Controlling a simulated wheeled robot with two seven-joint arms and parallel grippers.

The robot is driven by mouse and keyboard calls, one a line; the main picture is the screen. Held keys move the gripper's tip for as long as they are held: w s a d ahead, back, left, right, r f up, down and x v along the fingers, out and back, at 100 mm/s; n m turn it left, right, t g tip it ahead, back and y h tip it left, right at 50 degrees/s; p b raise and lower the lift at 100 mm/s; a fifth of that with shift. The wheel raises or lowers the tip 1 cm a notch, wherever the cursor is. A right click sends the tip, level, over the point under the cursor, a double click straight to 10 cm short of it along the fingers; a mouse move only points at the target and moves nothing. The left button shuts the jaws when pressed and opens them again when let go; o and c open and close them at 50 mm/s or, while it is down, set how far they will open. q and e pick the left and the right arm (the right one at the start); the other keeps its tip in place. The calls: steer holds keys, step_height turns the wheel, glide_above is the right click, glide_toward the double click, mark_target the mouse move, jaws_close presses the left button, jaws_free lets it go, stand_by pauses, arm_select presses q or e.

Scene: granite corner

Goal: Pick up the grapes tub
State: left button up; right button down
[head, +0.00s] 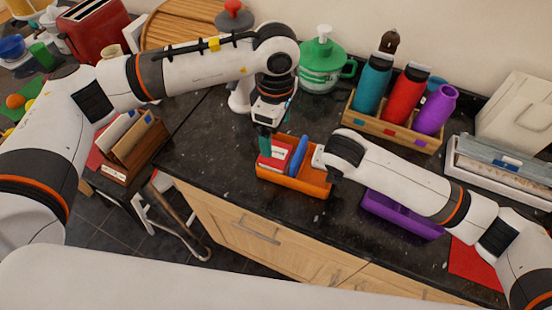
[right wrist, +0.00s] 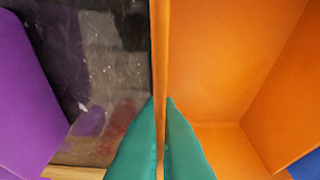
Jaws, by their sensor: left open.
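An orange tub (head: 292,183) stands on the dark granite counter with a red item (head: 273,154) and a blue item (head: 298,156) in it. A purple tub (head: 400,214) is to its right, partly hidden by my right arm. I see no grapes or label on either. My left gripper (head: 265,144) points down at the orange tub's left end and is open; its fingertips are partly hidden. In the right wrist view, the green fingers of my right gripper (right wrist: 160,102) are close together on both sides of the orange tub's thin wall (right wrist: 161,45).
A wooden rack (head: 400,130) with teal, red and purple bottles stands behind. A green-and-white jug (head: 322,70) is at the back. A red mat (head: 474,264) lies at the right, and a clear-lidded box (head: 500,172) stands behind it. The counter's front edge is close to the tubs.

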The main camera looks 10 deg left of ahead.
mark_target(276, 152)
arm_select(q)
steer(key=f, duration=0.8)
steer(key=shift+w, duration=0.25)
steer(key=c, duration=1.4)
steer(key=shift+r, duration=0.2)
step_height(276, 152, up, 18)
steer(key=shift+f, duration=0.1)
arm_select(e)
steer(key=c, duration=2.1)
jaws_free()
steer(key=o, duration=0.5)
